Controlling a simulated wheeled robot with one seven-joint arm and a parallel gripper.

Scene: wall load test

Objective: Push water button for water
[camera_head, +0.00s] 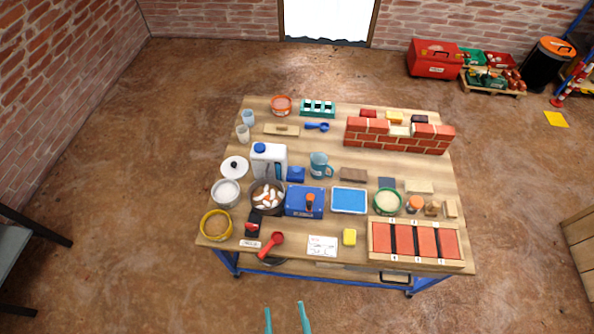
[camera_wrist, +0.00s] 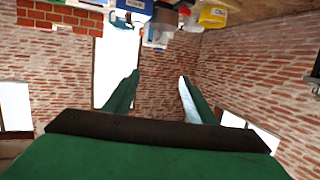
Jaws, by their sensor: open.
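A white jug with a blue cap and blue label (camera_head: 269,160) stands left of centre on the workbench. A blue box with an orange knob (camera_head: 303,204) is nearer the front edge. I cannot tell for sure which part is the water button. My gripper (camera_head: 287,318) shows as two teal fingertips in front of the bench, apart from everything on it. In the wrist view my gripper (camera_wrist: 159,76) is open and empty, with the bench items upside down at the top edge.
The wooden workbench (camera_head: 240,265) is crowded. A brick wall model (camera_head: 400,136) stands at the back right. The floor in front is clear.

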